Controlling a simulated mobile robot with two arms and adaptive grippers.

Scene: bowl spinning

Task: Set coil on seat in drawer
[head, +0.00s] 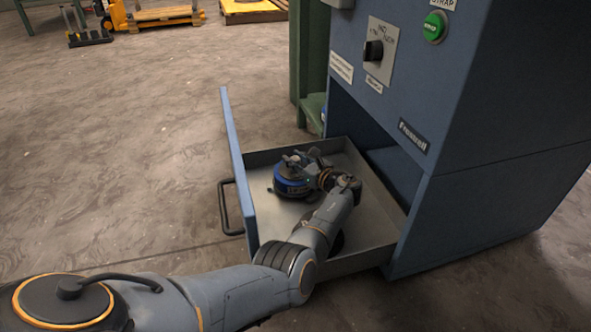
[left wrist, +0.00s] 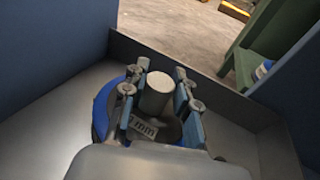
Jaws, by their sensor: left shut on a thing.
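The coil (head: 289,184) is round, blue-rimmed and dark, inside the open drawer (head: 376,238). It also shows in the left wrist view (left wrist: 102,108), with a label ending in "mm". My left gripper (head: 303,166) reaches down into the drawer and is shut on the coil. In the left wrist view, its fingers (left wrist: 155,97) stand either side of a pale grey upright cylinder (left wrist: 156,93) at the coil's middle. I cannot tell whether this is the coil's hub or the seat's post. The seat is otherwise hidden, and I cannot tell whether the coil touches the drawer floor. My right gripper is not in view.
The drawer's blue front (head: 238,170) with a black handle (head: 229,207) stands out from the blue cabinet (head: 500,190). A green stand (head: 309,107) is behind the drawer.

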